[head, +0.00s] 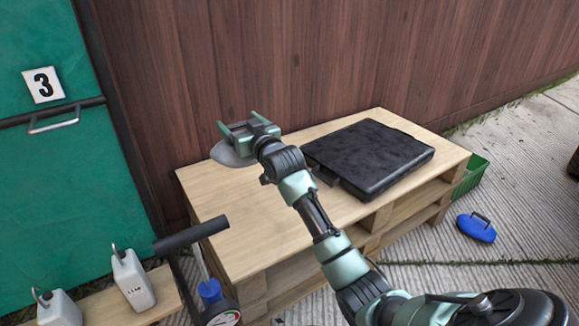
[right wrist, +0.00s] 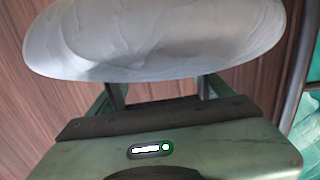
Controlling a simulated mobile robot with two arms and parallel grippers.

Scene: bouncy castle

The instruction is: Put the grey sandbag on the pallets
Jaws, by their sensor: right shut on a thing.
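The grey sandbag (head: 229,157) is partly hidden by my right gripper (head: 243,126) in the head view. The gripper is shut on it. In the right wrist view the sandbag (right wrist: 155,40) is pale, rounded and wrinkled, and spans the top between the fingers (right wrist: 160,88). The wooden pallets (head: 225,207) are stacked against the brown wall. In the head view the sandbag is over their back left part; I cannot tell whether it touches the top boards. My left gripper is not in view.
A black case (head: 367,155) lies on the right of the pallets; their left and front boards are bare. A hand pump (head: 190,237) and white containers (head: 132,280) stand at the front left. A green crate (head: 473,174) and a blue object (head: 477,227) are at the right.

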